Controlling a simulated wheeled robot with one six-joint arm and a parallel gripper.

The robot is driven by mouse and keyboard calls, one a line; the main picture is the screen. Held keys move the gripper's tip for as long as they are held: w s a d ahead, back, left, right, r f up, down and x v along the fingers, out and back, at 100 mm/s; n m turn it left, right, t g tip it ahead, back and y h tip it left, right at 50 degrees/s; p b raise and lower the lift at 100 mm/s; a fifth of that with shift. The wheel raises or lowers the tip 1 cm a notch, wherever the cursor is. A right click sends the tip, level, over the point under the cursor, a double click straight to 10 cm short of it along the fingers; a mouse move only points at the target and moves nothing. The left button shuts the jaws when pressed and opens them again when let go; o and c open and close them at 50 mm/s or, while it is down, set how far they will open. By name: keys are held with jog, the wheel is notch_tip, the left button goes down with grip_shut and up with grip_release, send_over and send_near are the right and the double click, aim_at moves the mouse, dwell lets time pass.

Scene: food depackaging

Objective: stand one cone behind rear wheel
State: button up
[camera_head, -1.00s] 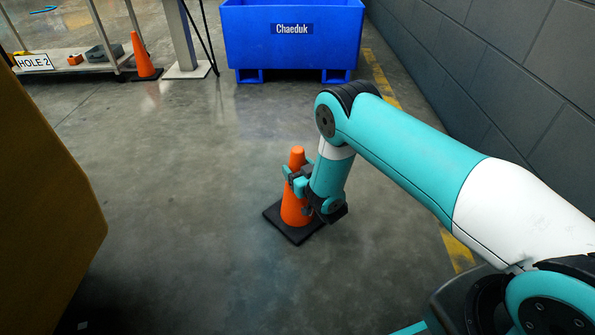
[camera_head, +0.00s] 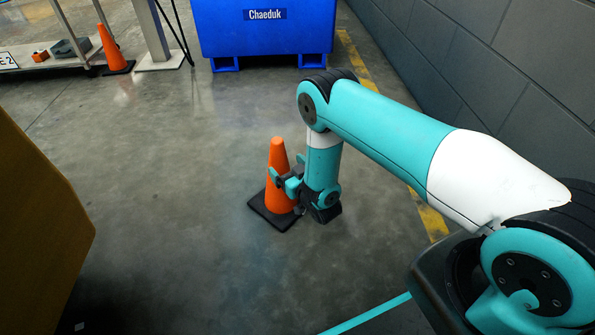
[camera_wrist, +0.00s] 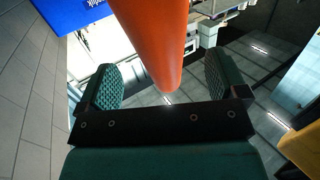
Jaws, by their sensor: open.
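An orange cone (camera_head: 278,160) stands upright on its black square base on the floor, in the middle of the head view. My gripper (camera_head: 284,180) is open at the cone's mid height, reaching in from the right. In the wrist view the cone (camera_wrist: 152,35) rises between the two open fingers of my gripper (camera_wrist: 163,80), with gaps showing on both sides. A second orange cone (camera_head: 112,52) stands at the far left by a low shelf. No wheel can be made out in either view.
A blue bin (camera_head: 265,32) marked "Chaeduk" stands at the back. A grey block wall (camera_head: 490,70) runs along the right with a yellow floor line. A large yellow body (camera_head: 35,215) fills the left edge. The floor between is clear.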

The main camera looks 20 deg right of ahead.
jog(key=p+v, duration=0.2)
jog(key=v, duration=0.4)
jog(key=shift+m+g+h, duration=0.3)
jog(key=shift+m+g, duration=0.2)
jog(key=shift+g, duration=0.4)
jog(key=w+r, duration=0.1)
jog(key=r, duration=0.1)
jog(key=w+a+r, duration=0.1)
jog(key=w+r, duration=0.3)
jog(key=shift+w+a+r, duration=0.1)
jog(key=shift+a+r, duration=0.2)
jog(key=shift+r, duration=0.05)
jog(key=s+a+r+g+y, duration=0.1)
jog(key=a+r+g, duration=0.2)
jog(key=r, duration=0.5)
jog(key=s+a+r+g, duration=0.1)
jog(key=a+r+g, duration=0.15)
jog(key=r, duration=0.55)
jog(key=s+a+r+n+g+y, duration=0.15)
jog(key=s+r+g, duration=0.35)
jog(key=s+r, duration=0.7)
jog(key=s+d+r+n+g, duration=0.1)
jog(key=s+r+n+g, duration=0.1)
jog(key=s, duration=0.7)
jog(key=s+r+n+g+h, duration=0.1)
jog(key=s+r+n+g, duration=0.1)
jog(key=s, duration=0.8)
jog(key=shift+s+d+r+g, duration=0.15)
jog(key=shift+d+r+g, duration=0.25)
jog(key=shift+r, duration=0.2)
